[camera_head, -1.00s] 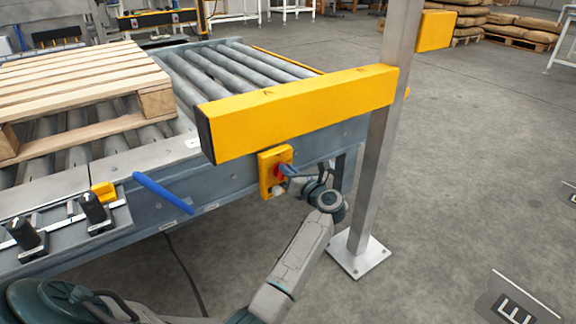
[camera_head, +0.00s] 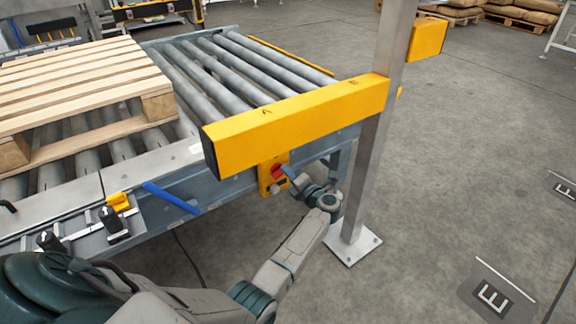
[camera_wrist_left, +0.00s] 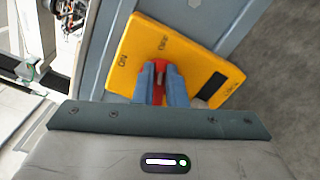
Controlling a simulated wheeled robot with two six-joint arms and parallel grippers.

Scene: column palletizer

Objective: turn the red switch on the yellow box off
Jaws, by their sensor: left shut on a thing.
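The yellow box (camera_head: 265,179) is fixed to the side of the conveyor frame, with its upper part hidden behind the yellow beam. In the left wrist view the box (camera_wrist_left: 205,58) appears tilted, with small dark markings and a black label. Its red switch (camera_head: 276,171) sits on the front face. My left gripper (camera_head: 287,172) reaches it from the right. In the left wrist view its two blue-grey fingers (camera_wrist_left: 160,82) are shut on the red switch (camera_wrist_left: 159,67), one on each side. The fingers partly hide the switch. My right gripper is out of view.
A yellow beam (camera_head: 300,118) on a grey post (camera_head: 368,170) stands just above and in front of the box. The roller conveyor (camera_head: 235,70) carries a wooden pallet (camera_head: 80,85). A blue rod (camera_head: 171,197) and control knobs are at left.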

